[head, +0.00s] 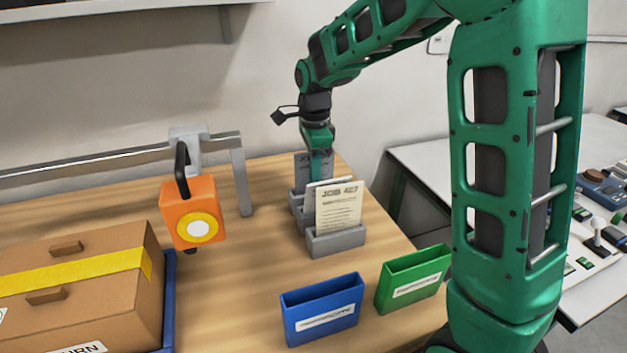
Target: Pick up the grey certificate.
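A grey certificate (301,173) stands upright at the back of a stepped grey holder (335,242) on the wooden table. Dark lettering shows near its top edge. My gripper (320,170) points down at it and covers its middle. I cannot tell whether the fingers touch it or whether they are open or shut. A cream certificate (338,207) marked JOB 427 stands in the front slot of the holder, with another pale sheet edge just behind it.
A blue box (322,312) and a green box (413,281) stand in front of the holder. An orange block (190,215) hangs from a grey beam at left, behind a cardboard carton (85,285). A second table (425,160) lies at right.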

